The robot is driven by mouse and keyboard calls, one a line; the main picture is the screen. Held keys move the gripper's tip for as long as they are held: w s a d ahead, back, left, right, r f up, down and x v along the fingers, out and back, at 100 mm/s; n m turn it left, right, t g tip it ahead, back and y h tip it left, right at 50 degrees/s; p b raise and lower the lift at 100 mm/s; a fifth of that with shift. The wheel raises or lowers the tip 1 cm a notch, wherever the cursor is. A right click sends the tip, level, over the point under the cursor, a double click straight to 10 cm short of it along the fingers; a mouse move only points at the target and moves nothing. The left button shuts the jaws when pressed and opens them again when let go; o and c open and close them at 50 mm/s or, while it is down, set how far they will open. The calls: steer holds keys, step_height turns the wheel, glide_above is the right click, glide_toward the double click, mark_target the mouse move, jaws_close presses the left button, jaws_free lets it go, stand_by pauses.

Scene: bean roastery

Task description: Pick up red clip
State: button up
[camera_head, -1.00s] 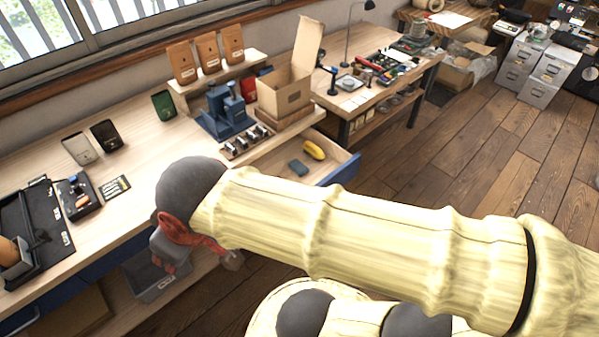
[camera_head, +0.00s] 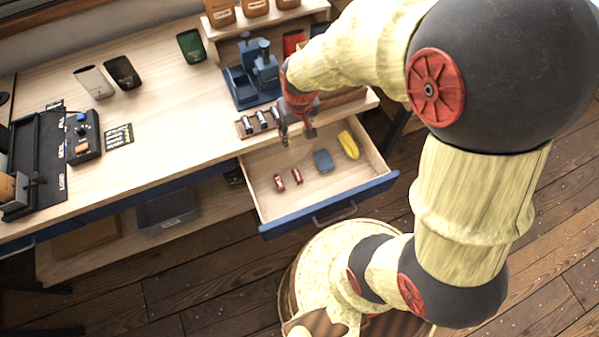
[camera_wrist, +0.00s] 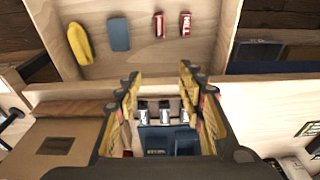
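Two small red clips lie in the open drawer, one at the left (camera_head: 279,183) and one just right of it (camera_head: 297,175). In the wrist view the two red clips show near the top, one with white lettering (camera_wrist: 185,24) and one beside it (camera_wrist: 159,25). My gripper (camera_head: 297,138) is above the drawer's back edge, beside the rack of metal clips (camera_head: 262,121). In the wrist view my gripper (camera_wrist: 160,85) has its fingers spread wide with nothing held between them. The clips are clear of the fingers.
The open drawer (camera_head: 335,208) also holds a blue block (camera_head: 323,161) and a yellow object (camera_head: 348,145). A blue press (camera_head: 252,78) stands behind the rack. A cardboard box (camera_wrist: 62,145) is close to the gripper. The drawer's front left is bare.

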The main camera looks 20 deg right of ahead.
steer(key=g, duration=0.2)
glide_above(297, 173)
step_height(297, 173, down, 18)
steer(key=shift+w+a+f, duration=0.1)
steer(key=shift+a+f, duration=0.05)
steer(key=shift+f, duration=0.1)
steer(key=shift+f+b, duration=0.95)
steer(key=shift+f, duration=1.8)
steer(key=c, duration=0.8)
steer(key=shift+r, duration=0.1)
steer(key=shift+c, duration=0.3)
